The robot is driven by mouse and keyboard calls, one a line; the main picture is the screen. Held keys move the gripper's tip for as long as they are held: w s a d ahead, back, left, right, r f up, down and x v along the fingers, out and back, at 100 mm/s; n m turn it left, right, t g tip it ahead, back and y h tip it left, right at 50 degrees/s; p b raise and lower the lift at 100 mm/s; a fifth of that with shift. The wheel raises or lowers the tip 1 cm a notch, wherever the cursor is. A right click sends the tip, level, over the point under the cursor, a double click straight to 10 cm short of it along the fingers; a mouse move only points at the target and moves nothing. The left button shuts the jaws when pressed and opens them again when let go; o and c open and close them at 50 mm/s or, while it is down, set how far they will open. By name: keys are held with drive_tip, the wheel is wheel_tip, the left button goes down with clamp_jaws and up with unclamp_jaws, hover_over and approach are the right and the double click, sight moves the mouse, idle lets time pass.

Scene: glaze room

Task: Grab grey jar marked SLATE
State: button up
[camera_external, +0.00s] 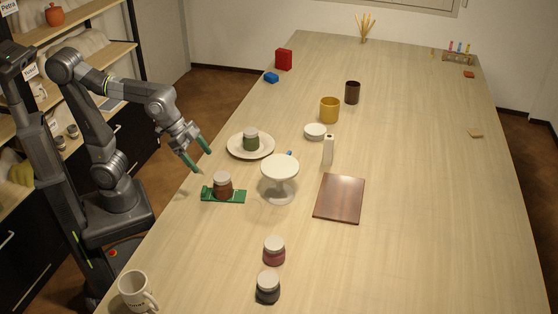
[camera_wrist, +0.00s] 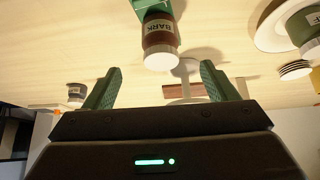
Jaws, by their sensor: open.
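A dark grey jar (camera_external: 268,289) with a white lid stands upright at the near end of the table; its label cannot be read. A plum-coloured jar (camera_external: 274,251) stands just behind it. My gripper (camera_external: 203,161) is open and empty above the table's left edge, far from the grey jar. Its two green fingers are spread in the wrist view (camera_wrist: 160,78). That upside-down view shows a brown jar marked BARK (camera_wrist: 160,38) beyond the fingers, and a small dark jar (camera_wrist: 76,94) at the left that I cannot identify.
The brown jar (camera_external: 223,188) sits on a green holder (camera_external: 238,196). A green jar (camera_external: 251,142) is on a plate (camera_external: 235,148). A white cake stand (camera_external: 280,168), a brown board (camera_external: 340,197) and a mug (camera_external: 134,290) stand nearby. The right side is mostly clear.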

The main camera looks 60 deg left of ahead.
drive_tip(key=shift+o, duration=0.4)
drive_tip(key=w+d+r+m+g+p, duration=0.1)
drive_tip(key=w+d+r+m+p, duration=0.2)
drive_tip(key=d, duration=0.7)
drive_tip(key=m+g+p, duration=0.3)
drive_tip(key=m+p, duration=0.2)
drive_tip(key=p, duration=0.3)
hover_over(267, 278)
drive_tip(key=a, duration=0.5)
drive_tip(key=x, duration=0.4)
drive_tip(key=p+x, duration=0.1)
drive_tip(key=x, duration=0.4)
drive_tip(key=shift+s+a, duration=0.1)
drive_tip(key=shift+s, duration=0.15)
drive_tip(key=shift+p+x, duration=0.95)
drive_tip(key=shift+x, duration=1.65)
drive_tip(key=shift+c, duration=0.2)
